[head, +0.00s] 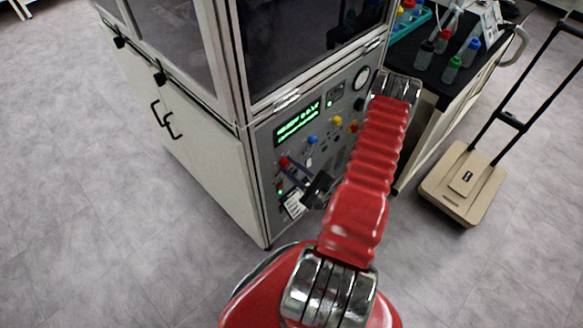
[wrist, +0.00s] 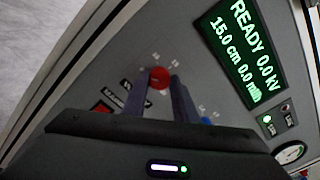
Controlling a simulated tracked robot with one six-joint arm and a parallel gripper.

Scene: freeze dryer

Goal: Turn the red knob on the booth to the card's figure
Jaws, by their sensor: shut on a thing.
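The red knob (head: 284,161) is on the grey control panel of the booth (head: 262,150), at its left side. In the wrist view the red knob (wrist: 159,77) sits between the two dark fingers of my gripper (wrist: 158,84), which are shut on it. Small pale scale marks surround the knob, but their figures are too blurred to read. In the head view my gripper (head: 288,168) reaches the knob from the lower right. A white card (head: 294,204) with dark print shows low on the panel; its text is too small to read.
A green display (wrist: 235,45) reads READY, 0.0 kV, 15.0 cm. A bench with bottles (head: 452,68) and a beige trolley (head: 462,182) stand at right. Floor at left is clear.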

